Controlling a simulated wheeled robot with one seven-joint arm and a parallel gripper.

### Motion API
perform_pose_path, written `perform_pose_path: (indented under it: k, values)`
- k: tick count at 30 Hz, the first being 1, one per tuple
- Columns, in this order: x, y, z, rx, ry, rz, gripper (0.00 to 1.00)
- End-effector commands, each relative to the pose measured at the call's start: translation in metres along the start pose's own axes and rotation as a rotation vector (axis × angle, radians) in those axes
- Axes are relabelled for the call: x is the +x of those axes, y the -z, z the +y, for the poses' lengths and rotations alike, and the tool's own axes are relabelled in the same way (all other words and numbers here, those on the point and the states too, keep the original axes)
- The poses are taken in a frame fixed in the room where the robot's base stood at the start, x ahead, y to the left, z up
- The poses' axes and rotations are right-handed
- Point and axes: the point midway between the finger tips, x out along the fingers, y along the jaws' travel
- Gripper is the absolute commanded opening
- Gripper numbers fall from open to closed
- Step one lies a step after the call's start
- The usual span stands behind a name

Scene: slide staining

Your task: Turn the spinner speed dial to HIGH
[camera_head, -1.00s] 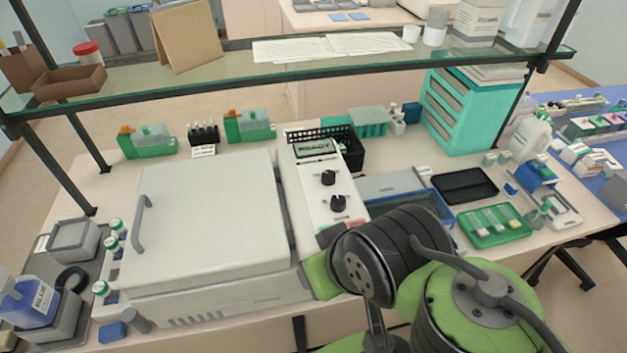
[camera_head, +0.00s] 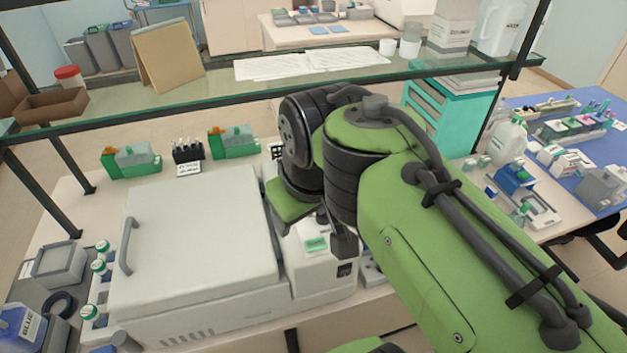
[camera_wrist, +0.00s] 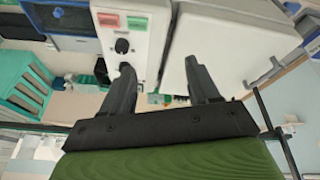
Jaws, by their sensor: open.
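The spinner is a large white machine with a closed lid (camera_head: 200,235) and a narrow control panel (camera_head: 325,265) on its right. In the head view my arm covers the dials; a green button (camera_head: 316,243) shows at the front. In the wrist view, seen upside down, a black dial (camera_wrist: 122,46) sits below a red and a green button. My gripper (camera_wrist: 158,66) is open and empty. Its left finger overlaps the panel close to this dial; its right finger is over the lid. The other dial is hidden or merged with the finger. Dial labels and settings are unreadable.
A glass shelf (camera_head: 215,92) on dark posts spans above the bench behind my arm. Green staining boxes (camera_head: 131,160) stand behind the spinner. White-capped bottles (camera_head: 98,268) stand at its left. A teal drawer unit (camera_head: 455,115) is at the back right.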

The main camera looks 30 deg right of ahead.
Motion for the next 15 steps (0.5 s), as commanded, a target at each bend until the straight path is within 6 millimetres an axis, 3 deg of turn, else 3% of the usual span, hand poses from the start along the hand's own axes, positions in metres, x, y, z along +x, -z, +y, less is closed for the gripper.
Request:
perform_pose_path:
  k: [1,6,10,15]
  values:
    - [-0.008,0.03,0.015,-0.014,0.001,-0.052,0.6]
    - [0.003,0.105,0.069,-0.085,0.043,-0.199,0.6]
    - [0.026,0.138,0.112,-0.126,0.098,-0.282,0.6]
    - [0.047,0.15,0.14,-0.155,0.144,-0.326,0.6]
